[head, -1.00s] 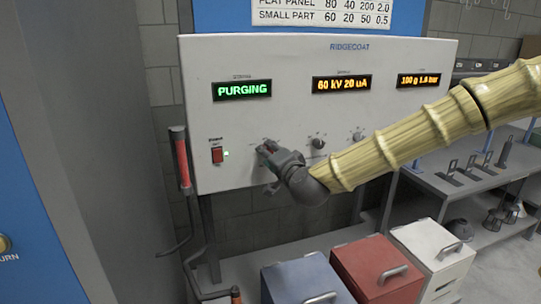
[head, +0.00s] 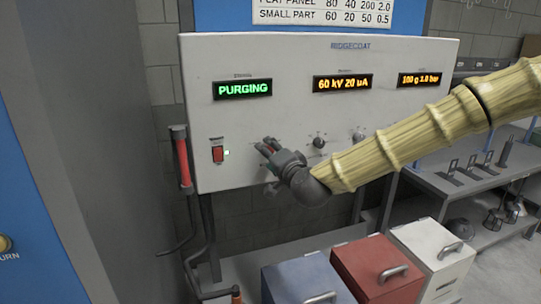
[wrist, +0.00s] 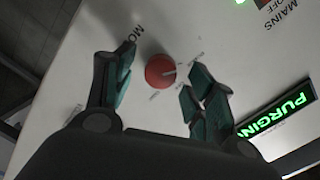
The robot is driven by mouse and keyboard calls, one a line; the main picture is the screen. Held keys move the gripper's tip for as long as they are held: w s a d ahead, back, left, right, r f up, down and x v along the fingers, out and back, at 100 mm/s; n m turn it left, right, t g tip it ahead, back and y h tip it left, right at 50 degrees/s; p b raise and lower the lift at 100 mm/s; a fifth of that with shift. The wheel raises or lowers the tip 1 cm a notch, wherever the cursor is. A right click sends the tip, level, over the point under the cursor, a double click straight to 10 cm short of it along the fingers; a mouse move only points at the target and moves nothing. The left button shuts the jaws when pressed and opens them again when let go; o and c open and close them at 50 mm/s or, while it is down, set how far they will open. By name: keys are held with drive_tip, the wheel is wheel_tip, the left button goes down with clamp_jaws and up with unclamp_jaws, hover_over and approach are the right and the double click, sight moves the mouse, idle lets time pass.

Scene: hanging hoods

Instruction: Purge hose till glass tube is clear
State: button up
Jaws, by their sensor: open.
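The white control panel (head: 290,115) shows a green "PURGING" display (head: 242,89). A red round knob (wrist: 160,71) with a pale pointer mark is on the panel in the wrist view. My gripper (head: 268,148) is open at the panel's lower middle. In the wrist view its fingers stand on either side of the knob, with gaps between them and it. An upright tube with red inside (head: 183,160), possibly the glass tube, is at the panel's left edge.
A red mains switch (head: 217,154) with a lit green lamp is left of my gripper. Small knobs (head: 319,142) are to its right. Blue (head: 300,280), red (head: 375,265) and white (head: 435,250) lidded boxes stand below. A grey shelf (head: 470,185) is at right.

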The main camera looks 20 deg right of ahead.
drive_tip(key=s+d+r, duration=0.1)
drive_tip(key=s, duration=1)
drive_tip(key=shift+s, duration=0.25)
